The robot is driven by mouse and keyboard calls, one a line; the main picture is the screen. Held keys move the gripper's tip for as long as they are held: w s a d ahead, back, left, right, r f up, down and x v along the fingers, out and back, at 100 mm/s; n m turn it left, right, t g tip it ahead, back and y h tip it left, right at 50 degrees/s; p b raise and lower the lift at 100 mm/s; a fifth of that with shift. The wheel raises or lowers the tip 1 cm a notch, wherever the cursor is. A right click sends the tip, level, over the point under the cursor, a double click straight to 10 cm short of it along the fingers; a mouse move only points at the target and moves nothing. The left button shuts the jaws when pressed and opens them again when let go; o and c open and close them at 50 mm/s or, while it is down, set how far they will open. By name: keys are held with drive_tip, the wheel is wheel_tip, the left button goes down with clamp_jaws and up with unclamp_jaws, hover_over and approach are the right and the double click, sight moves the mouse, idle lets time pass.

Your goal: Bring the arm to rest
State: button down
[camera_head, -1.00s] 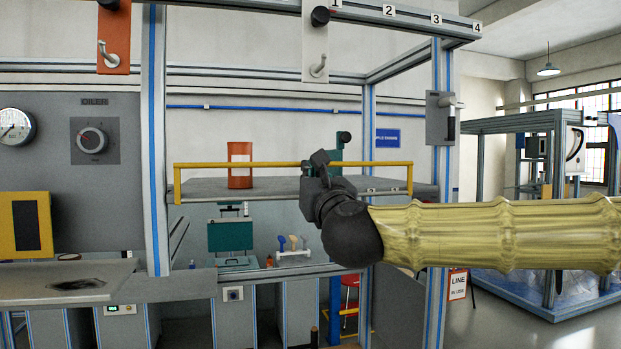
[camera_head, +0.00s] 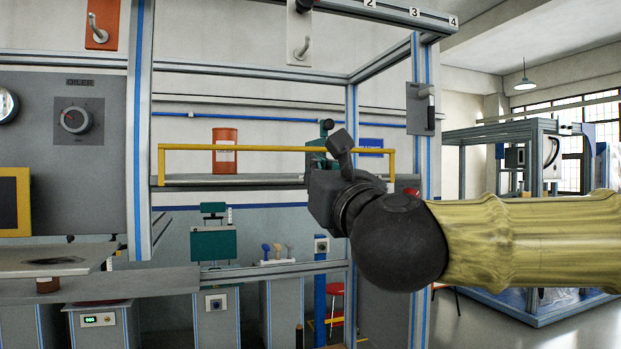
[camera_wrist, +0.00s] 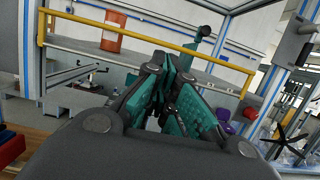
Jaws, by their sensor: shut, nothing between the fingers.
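My gripper (camera_wrist: 178,92) shows in the wrist view as two dark fingers with teal pads, shut with nothing between them. In the head view, my gripper (camera_head: 332,165) is a dark shape at the end of my arm, in front of the yellow rail and shelf. Its fingertips are hard to make out there. My forearm has a yellowish sleeve and reaches in from the right edge, roughly level, with a large black wrist joint.
A yellow rail (camera_head: 240,148) edges a grey shelf (camera_head: 270,182) bearing an orange can (camera_head: 225,150). A teal device with a black knob (camera_head: 327,124) stands behind my gripper. Frame posts (camera_head: 139,130) stand left and right. Open floor lies at the lower right.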

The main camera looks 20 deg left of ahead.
drive_tip(key=w+a+f+n+g+h, duration=0.1)
drive_tip(key=w+f+n+g+h, duration=0.15)
drive_tip(key=f, duration=1.35)
drive_tip(key=w+a+f+n+g+h, duration=0.1)
drive_tip(key=w+f+n, duration=0.3)
drive_tip(key=f, duration=1.2)
drive_tip(key=s+d+f+n+g+h, duration=0.1)
drive_tip(key=s+d+f+n+g, duration=0.2)
drive_tip(key=f, duration=1.1)
drive_tip(key=s+d+f+n+g+h, duration=0.1)
drive_tip(key=d+f+n+h, duration=0.2)
drive_tip(key=f, duration=1.1)
drive_tip(key=s+d+f+n+g+h, duration=0.2)
drive_tip(key=s+d+f+n, duration=0.2)
drive_tip(key=s+d+f, duration=0.5)
drive_tip(key=s+d+f+n+g+h, duration=0.15)
drive_tip(key=s+d+f+n, duration=0.25)
drive_tip(key=d+f, duration=0.95)
drive_tip(key=s+d+f+n+g+h, duration=0.2)
drive_tip(key=s+d+f+n, duration=0.1)
drive_tip(key=s+d+f, duration=0.2)
drive_tip(key=s+d+f+n+g+h, duration=0.1)
drive_tip(key=s+d+f, duration=0.4)
drive_tip(key=s+d, duration=0.5)
drive_tip(key=d+n+g, duration=0.1)
drive_tip(key=d+n, duration=0.1)
drive_tip(key=d, duration=0.1)
drive_tip(key=shift+d+f+h, duration=0.15)
drive_tip(key=shift+d+h, duration=0.25)
